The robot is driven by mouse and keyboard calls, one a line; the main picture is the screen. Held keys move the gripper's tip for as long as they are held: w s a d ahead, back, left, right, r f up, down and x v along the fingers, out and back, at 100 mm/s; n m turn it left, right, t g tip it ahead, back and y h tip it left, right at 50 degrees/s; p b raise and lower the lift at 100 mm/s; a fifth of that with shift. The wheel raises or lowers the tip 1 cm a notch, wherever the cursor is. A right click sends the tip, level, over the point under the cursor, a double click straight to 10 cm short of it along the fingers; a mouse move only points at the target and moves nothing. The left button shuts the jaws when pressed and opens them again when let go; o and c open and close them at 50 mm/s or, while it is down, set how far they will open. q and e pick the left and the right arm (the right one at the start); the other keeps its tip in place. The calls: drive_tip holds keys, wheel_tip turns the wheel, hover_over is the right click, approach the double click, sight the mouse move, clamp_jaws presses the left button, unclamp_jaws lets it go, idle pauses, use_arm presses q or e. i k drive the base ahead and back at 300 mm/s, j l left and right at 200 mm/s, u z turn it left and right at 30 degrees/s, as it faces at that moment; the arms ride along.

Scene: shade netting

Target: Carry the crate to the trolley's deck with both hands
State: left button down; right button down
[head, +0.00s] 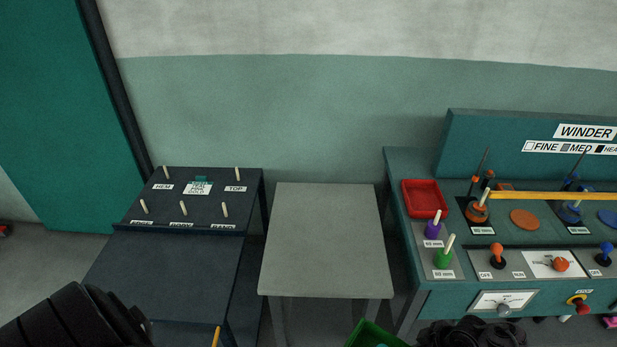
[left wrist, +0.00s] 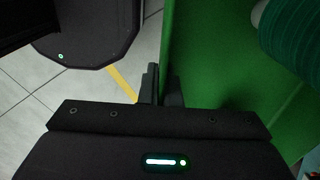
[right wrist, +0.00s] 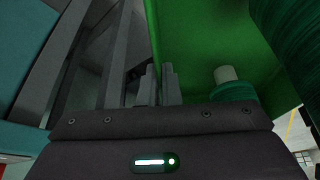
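The green crate (head: 375,336) shows only as a corner at the bottom edge of the head view. Its green wall and floor fill much of the left wrist view (left wrist: 215,60) and the right wrist view (right wrist: 205,35). Rolls of teal netting (left wrist: 292,35) with pale cores lie in it. My left gripper (left wrist: 162,85) has its fingers close together on either side of one crate wall. My right gripper (right wrist: 160,85) likewise pinches a crate wall. I cannot tell surely which thing is the trolley.
A bare grey table (head: 322,240) stands in the middle. A dark bench with a peg board (head: 205,215) is at left. The teal winder bench (head: 440,292) with a red tray (head: 424,199) is at right.

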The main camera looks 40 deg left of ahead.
sight(174, 283)
drive_tip(key=k+j+z, duration=0.2)
drive_tip(key=k+z, duration=0.6)
drive_tip(key=k+u, duration=0.25)
drive_tip(key=u, duration=0.2)
drive_tip(key=k+j+u, duration=0.25)
drive_tip(key=u, duration=0.25)
